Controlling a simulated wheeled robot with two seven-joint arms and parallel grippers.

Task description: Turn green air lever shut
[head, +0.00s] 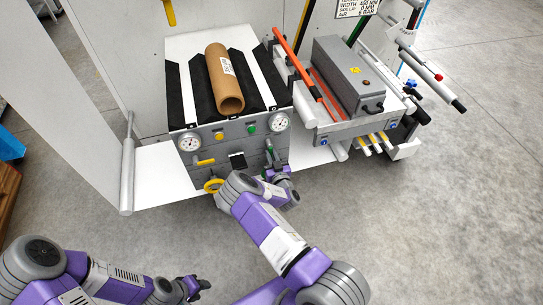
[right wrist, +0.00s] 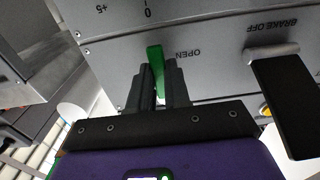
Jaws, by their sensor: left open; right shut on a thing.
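The green air lever (right wrist: 156,70) stands out from the grey panel (right wrist: 205,30) in the right wrist view, next to the word OPEN. My right gripper (right wrist: 157,82) is shut on it, one dark finger on each side. In the head view my right gripper (head: 279,176) is at the lower right of the panel, and the lever is mostly hidden there by the gripper and arm. My left gripper (head: 198,286) is open and empty at the bottom of the head view, well away from the panel.
A black brake lever (right wrist: 285,100) hangs to the right of the green lever in the right wrist view, beside BRAKE OFF. A cardboard tube (head: 224,80) lies above the panel.

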